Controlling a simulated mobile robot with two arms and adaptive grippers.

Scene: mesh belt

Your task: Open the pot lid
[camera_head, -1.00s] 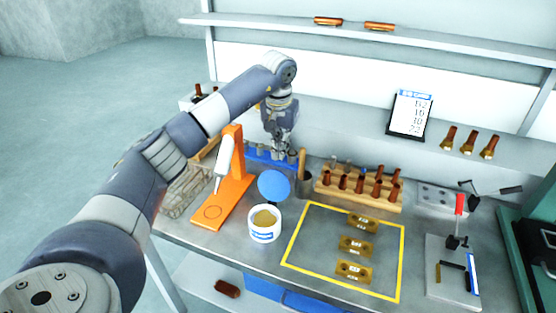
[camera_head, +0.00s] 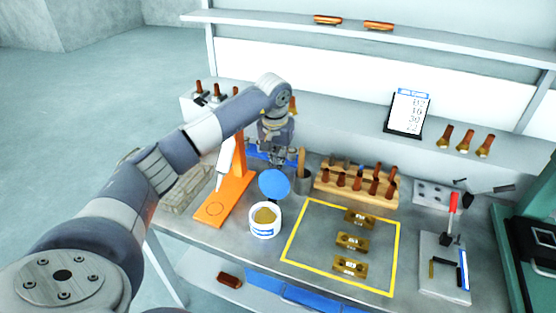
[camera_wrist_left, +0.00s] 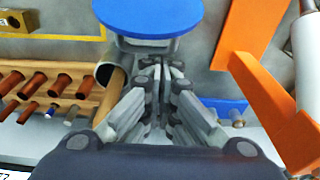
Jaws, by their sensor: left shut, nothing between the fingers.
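The white pot (camera_head: 265,221) stands on the table with yellowish contents showing through its open top. Its blue lid (camera_head: 274,184) stands tilted up at the pot's back edge. In the left wrist view the round blue lid (camera_wrist_left: 150,16) is at the top, beyond my fingertips. My left gripper (camera_head: 281,164) is just behind the lid in the head view, apart from the pot. In the left wrist view its fingers (camera_wrist_left: 160,68) are closed together and hold nothing. My right gripper is not in view.
An orange stand (camera_head: 232,190) is left of the pot. A grey cup (camera_head: 303,180) with a wooden handle and a wooden rack (camera_head: 357,190) of copper pieces are at the right. A yellow outlined area (camera_head: 342,246) holds brass blocks.

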